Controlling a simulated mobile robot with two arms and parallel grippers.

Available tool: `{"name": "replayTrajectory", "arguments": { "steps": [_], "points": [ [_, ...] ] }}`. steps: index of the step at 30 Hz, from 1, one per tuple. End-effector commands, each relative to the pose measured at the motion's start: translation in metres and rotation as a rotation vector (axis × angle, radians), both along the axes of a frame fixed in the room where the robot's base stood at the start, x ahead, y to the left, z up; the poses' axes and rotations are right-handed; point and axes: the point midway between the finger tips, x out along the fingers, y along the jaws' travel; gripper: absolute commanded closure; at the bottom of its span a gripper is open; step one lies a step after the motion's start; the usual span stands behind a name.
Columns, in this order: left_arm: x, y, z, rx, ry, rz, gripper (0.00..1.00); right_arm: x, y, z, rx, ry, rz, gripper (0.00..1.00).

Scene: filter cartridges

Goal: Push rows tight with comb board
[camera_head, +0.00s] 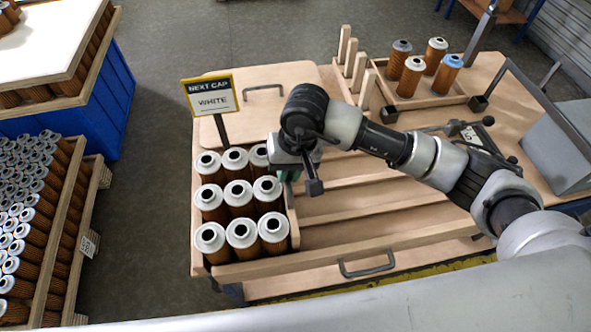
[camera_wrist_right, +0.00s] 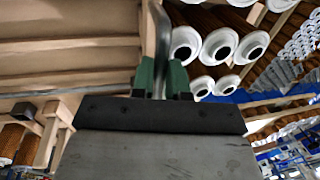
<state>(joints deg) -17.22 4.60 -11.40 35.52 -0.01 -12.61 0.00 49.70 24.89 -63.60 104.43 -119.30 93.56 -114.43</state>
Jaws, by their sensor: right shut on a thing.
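Filter cartridges (camera_head: 239,194) with white caps and brown pleated bodies stand upright in three rows of three at the left end of the wooden tray (camera_head: 365,227). The comb board (camera_head: 293,222), a pale wooden strip, stands on edge along the right side of the rows, close to the rightmost cartridges. My right gripper (camera_head: 287,174) is at the far end of the board. Contact is unclear. My left gripper is out of view.
A sign (camera_head: 211,97) reads "NEXT CAP WHITE" behind the rows. Tray lanes right of the board are empty. Wooden posts (camera_head: 350,57) and a small tray of cartridges (camera_head: 411,77) with mixed caps stand at the back right. Cartridge crates (camera_head: 75,195) stand left.

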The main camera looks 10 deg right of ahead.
Motion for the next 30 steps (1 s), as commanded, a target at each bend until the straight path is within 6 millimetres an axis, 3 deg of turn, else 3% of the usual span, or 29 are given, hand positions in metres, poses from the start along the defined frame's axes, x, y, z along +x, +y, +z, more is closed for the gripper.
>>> {"name": "replayTrajectory", "arguments": {
  "steps": [3, 4, 8, 19, 30],
  "points": [
    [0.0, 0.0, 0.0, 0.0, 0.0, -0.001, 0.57, 0.001, 0.0, 0.002, 0.001, -0.005, -0.001, 1.0],
    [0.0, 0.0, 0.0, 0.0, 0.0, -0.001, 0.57, 0.001, 0.0, 0.002, 0.001, -0.005, -0.001, 0.81],
    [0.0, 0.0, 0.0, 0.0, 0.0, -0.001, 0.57, 0.001, -0.001, 0.001, 0.0, -0.003, -0.001, 0.61],
    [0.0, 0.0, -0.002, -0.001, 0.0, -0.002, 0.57, 0.001, -0.002, 0.006, -0.001, -0.004, 0.0, 0.6],
    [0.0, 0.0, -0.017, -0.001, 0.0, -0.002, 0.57, 0.002, -0.015, 0.072, 0.0, -0.007, 0.0, 0.6]
  ]
}}
